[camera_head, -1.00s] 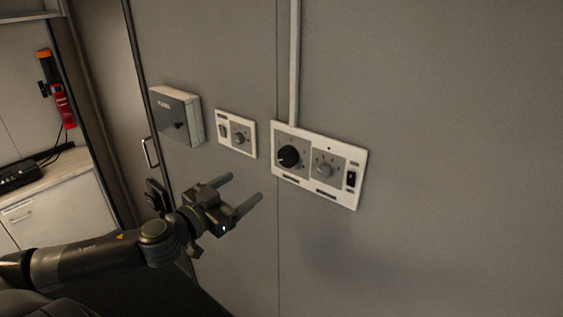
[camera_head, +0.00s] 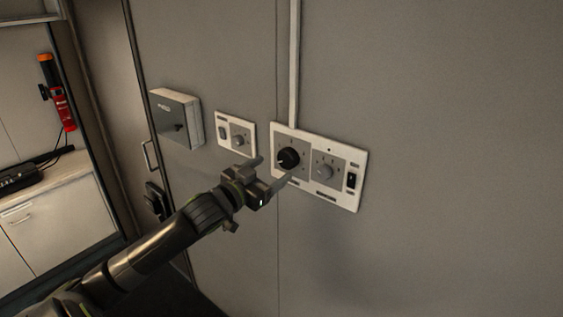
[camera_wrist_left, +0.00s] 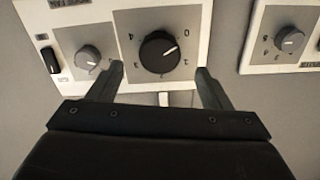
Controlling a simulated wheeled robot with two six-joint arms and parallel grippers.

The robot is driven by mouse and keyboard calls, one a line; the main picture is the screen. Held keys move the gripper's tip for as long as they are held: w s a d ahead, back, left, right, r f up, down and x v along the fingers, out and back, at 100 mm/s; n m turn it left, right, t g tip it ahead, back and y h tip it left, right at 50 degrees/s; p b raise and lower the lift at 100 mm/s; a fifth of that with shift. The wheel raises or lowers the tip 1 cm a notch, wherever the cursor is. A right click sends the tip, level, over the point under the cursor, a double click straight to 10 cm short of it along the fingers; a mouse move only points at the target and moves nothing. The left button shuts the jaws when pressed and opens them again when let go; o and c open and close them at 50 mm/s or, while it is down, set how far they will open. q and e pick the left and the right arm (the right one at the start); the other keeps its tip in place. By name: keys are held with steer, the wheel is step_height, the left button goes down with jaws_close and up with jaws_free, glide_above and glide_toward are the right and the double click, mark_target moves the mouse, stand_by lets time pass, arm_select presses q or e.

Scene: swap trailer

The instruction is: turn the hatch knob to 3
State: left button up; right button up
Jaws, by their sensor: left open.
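A black round knob (camera_head: 288,158) with a pale pointer line sits on the left half of a white-framed wall panel (camera_head: 345,198). It also shows in the left wrist view (camera_wrist_left: 157,53), where its pointer slants to the right and small marks ring it. No label naming the hatch is readable. My left gripper (camera_head: 273,170) is open just in front of the panel. In the left wrist view its fingertips (camera_wrist_left: 160,71) stand on either side of the black knob's lower edge, with gaps on both sides. My right gripper is out of view.
A grey knob (camera_head: 324,171) and a black switch (camera_head: 351,180) share the panel. A smaller panel (camera_head: 222,145) with another grey knob (camera_head: 239,141) and a grey box (camera_head: 184,122) are to the left. The wall right of the panel is bare.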

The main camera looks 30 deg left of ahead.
mark_target(285, 161)
arm_select(q)
steer(key=shift+w+d+p, duration=0.15)
steer(key=shift+w+p, duration=0.15)
steer(key=shift+w, duration=1)
steer(key=shift+w+d+p, duration=0.1)
steer(key=shift+w+p, duration=0.15)
steer(key=shift+w, duration=1.05)
steer(key=c, duration=1)
steer(key=shift+m, duration=0.3)
